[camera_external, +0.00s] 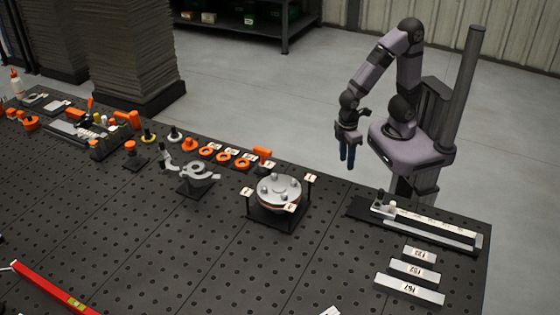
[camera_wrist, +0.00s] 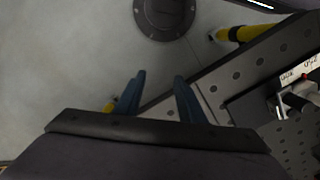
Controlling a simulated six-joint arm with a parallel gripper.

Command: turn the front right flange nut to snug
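The round metal flange (camera_external: 279,190) sits on a dark stand in the middle right of the table, with several nuts or studs on its top face and small white number tags around it. Which nut is the front right one, and how tight it is, I cannot tell at this size. My gripper (camera_external: 348,155) hangs pointing down beyond the table's far edge, well apart from the flange. In the wrist view its two blue fingers (camera_wrist: 160,98) are spread apart with nothing between them. The flange does not show in the wrist view.
A slide rail (camera_external: 430,228) and several labelled bars (camera_external: 409,288) lie at the table's right. A silver clamp-like fixture (camera_external: 196,174) and orange rings (camera_external: 224,156) stand left of the flange. A red bar (camera_external: 50,290) lies front left. The table's front middle is clear.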

